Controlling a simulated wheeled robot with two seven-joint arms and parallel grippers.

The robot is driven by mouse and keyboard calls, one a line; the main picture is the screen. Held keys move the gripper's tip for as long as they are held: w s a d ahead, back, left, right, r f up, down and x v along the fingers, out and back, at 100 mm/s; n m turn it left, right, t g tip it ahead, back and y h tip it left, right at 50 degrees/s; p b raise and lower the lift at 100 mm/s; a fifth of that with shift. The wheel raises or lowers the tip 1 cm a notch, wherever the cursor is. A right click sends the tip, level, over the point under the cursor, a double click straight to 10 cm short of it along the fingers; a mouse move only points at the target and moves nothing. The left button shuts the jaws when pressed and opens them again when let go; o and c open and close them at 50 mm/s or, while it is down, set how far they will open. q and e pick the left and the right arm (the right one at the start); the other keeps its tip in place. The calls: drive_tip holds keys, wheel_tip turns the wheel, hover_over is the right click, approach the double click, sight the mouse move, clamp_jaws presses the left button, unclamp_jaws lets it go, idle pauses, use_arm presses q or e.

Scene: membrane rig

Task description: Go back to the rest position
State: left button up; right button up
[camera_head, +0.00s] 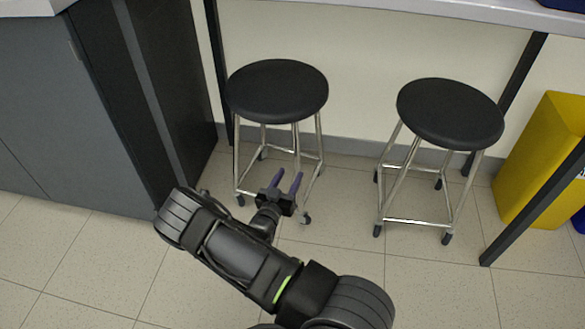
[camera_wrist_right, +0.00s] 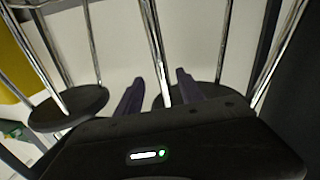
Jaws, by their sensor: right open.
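My right gripper (camera_head: 287,182) is in the lower middle of the head view, in front of the left stool. Its two purple fingers are apart, with nothing between them. In the right wrist view the same gripper (camera_wrist_right: 157,85) shows its two dark purple fingers apart and empty, with stool legs and a seat beyond them. My right arm reaches in from the bottom of the head view. My left gripper is not in either view.
A black-seated stool (camera_head: 277,90) stands just beyond the gripper, and another stool (camera_head: 450,112) stands to its right. A grey cabinet (camera_head: 60,110) is at left. A yellow bin (camera_head: 545,160) is at right. A bench top (camera_head: 480,10) runs above. The tiled floor in front is clear.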

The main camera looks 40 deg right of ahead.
drive_tip(key=shift+a, duration=0.1)
idle(0.5)
